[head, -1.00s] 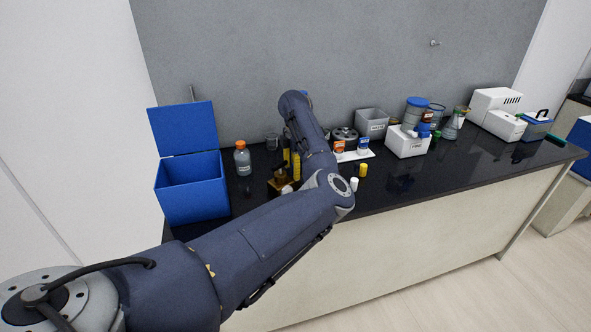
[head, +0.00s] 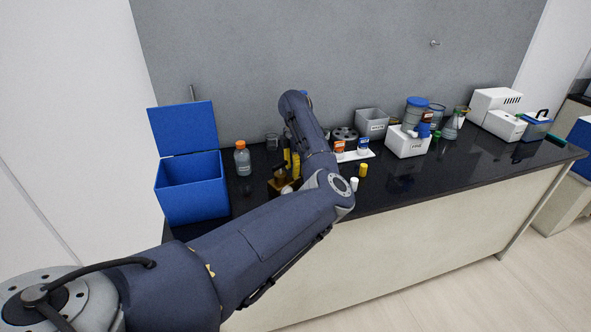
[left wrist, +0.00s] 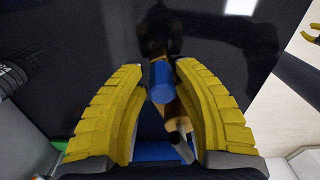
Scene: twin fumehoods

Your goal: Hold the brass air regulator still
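The brass air regulator (left wrist: 176,118) shows in the left wrist view between my left gripper's two yellow ribbed fingers. It has a brass body and a blue round cap (left wrist: 161,82) near the fingertips. My left gripper (left wrist: 163,72) has a finger on each side of it, with the tips close to the cap. I cannot tell if they press on it. In the head view the left gripper (head: 291,163) points down on the left part of the bench, at a brass-coloured piece (head: 281,185). My forearm hides part of this spot.
An open blue bin (head: 190,205) stands to the left, and an orange-capped bottle (head: 242,160) is between it and the gripper. To the right are a white tray (head: 372,154), small yellow and white caps, a grey bin (head: 371,123) and a white box (head: 405,143).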

